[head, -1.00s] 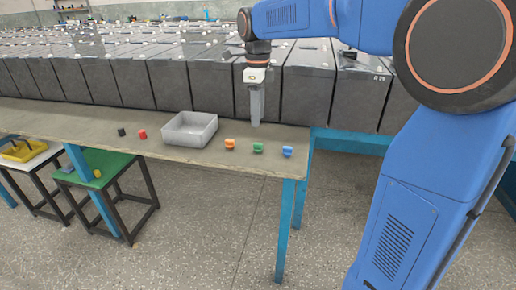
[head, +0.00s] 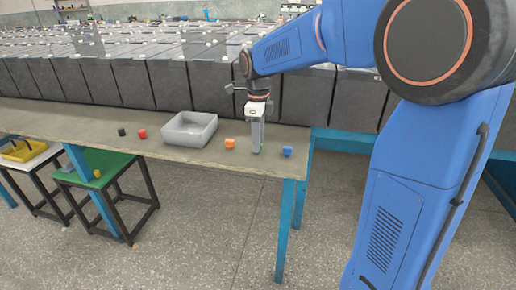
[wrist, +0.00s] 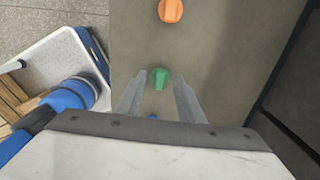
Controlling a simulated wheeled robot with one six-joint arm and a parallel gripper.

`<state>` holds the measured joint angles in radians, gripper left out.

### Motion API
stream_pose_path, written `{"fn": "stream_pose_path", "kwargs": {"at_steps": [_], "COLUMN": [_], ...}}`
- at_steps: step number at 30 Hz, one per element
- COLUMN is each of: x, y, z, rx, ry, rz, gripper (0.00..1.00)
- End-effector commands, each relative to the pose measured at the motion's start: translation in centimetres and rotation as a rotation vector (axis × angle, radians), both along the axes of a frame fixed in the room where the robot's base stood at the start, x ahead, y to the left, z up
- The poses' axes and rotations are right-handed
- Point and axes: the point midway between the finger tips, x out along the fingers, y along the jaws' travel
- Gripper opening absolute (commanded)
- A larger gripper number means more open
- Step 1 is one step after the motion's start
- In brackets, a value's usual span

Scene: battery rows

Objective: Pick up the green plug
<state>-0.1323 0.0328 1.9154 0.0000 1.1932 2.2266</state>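The green plug (wrist: 159,78) lies on the bench top (head: 60,118). In the wrist view it sits just past the fingertips, in line with the gap between them. In the head view it is almost wholly hidden behind my gripper (head: 257,150), with only a sliver of green at the finger's edge. My gripper (wrist: 158,84) points down at the plug with its two grey fingers apart and nothing between them. I cannot tell the exact height of the fingertips above the bench.
An orange plug (head: 230,143) lies left of the gripper and a blue plug (head: 287,151) right of it. A grey open bin (head: 190,130), a red plug (head: 142,134) and a black plug (head: 121,132) are further left. Dark battery cases (head: 210,88) line the bench's back.

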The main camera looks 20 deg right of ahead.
Motion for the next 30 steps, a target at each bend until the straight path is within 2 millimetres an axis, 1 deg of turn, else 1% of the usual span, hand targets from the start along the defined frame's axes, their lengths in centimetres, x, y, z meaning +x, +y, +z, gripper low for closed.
{"fn": "stream_pose_path", "kwargs": {"at_steps": [5,8,9,10,19,22,26,30], "x": [0.0,0.0,0.0,0.0,0.0,0.0,0.0,0.0], "y": [0.0,0.0,0.0,0.0,0.0,0.0,0.0,0.0], "z": [0.0,0.0,0.0,0.0,0.1,0.6,2.3,4.9], "rx": [0.0,0.0,0.0,0.0,0.0,0.0,0.001,0.0], "ry": [0.0,0.0,0.0,0.0,0.0,0.0,-0.003,-0.004], "rz": [0.0,0.0,0.0,0.0,0.0,0.0,0.0,0.0], "gripper": [0.34,0.13,0.03,0.0,0.0,0.0,0.0,0.0]}}
